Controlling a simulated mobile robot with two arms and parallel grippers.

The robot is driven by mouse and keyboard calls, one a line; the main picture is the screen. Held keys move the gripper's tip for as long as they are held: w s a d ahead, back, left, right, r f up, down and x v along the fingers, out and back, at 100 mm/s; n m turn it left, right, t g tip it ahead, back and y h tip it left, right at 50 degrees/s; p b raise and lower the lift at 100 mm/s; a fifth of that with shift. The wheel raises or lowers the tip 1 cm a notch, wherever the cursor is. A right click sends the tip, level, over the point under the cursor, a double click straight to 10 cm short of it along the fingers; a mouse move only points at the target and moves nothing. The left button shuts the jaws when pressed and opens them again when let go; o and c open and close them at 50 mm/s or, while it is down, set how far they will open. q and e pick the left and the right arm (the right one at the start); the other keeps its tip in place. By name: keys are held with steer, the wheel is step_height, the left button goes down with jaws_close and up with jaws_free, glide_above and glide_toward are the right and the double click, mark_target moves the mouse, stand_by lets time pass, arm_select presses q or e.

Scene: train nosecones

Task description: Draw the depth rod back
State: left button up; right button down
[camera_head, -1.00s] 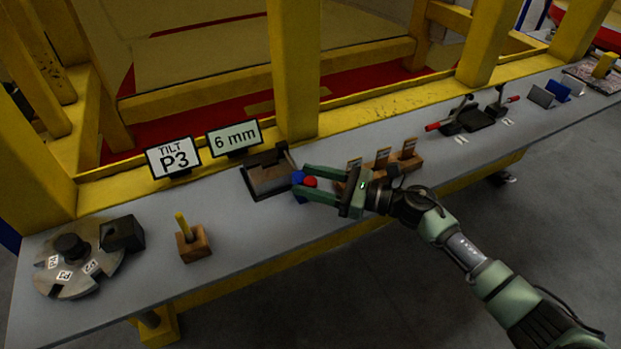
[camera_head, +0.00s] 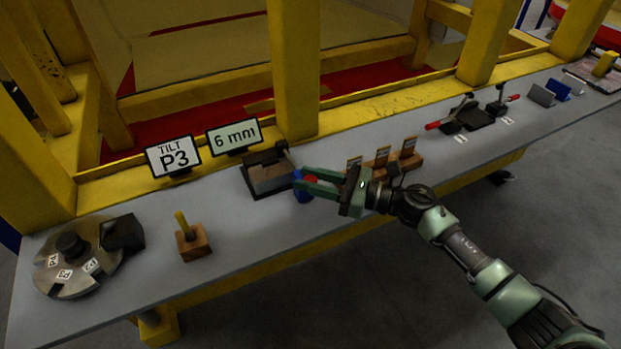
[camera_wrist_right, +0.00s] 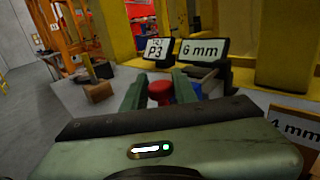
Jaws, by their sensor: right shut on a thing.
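The red knob (camera_head: 311,180), which looks like the end of the depth rod, sits by a blue block (camera_head: 301,188) at the front right of a dark fixture (camera_head: 268,178) on the bench. My right gripper (camera_head: 305,181) comes in from the right and is shut on the red knob. In the right wrist view the red knob (camera_wrist_right: 160,93) lies between the two green fingers (camera_wrist_right: 160,90), with the blue block (camera_wrist_right: 186,92) just behind. The rod's shaft is hidden. My left gripper is in neither view.
Signs reading "TILT P3" (camera_head: 173,157) and "6 mm" (camera_head: 234,136) stand behind the fixture. Wooden blocks with labels (camera_head: 383,158) stand right of it, close to my gripper. A wooden block with a yellow peg (camera_head: 193,243) and a round disc (camera_head: 72,270) are at left.

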stand_by(0.7)
steer(key=shift+s+d+f+b, duration=0.1)
steer(key=shift+s+d+b, duration=0.3)
steer(key=shift+s, duration=0.45)
steer(key=shift+s+d, duration=0.1)
steer(key=shift+s, duration=0.15)
steer(key=c, duration=1.2)
jaws_free()
steer(key=shift+o, duration=0.4)
steer(key=shift+s, duration=0.1)
steer(key=shift+d, duration=0.1)
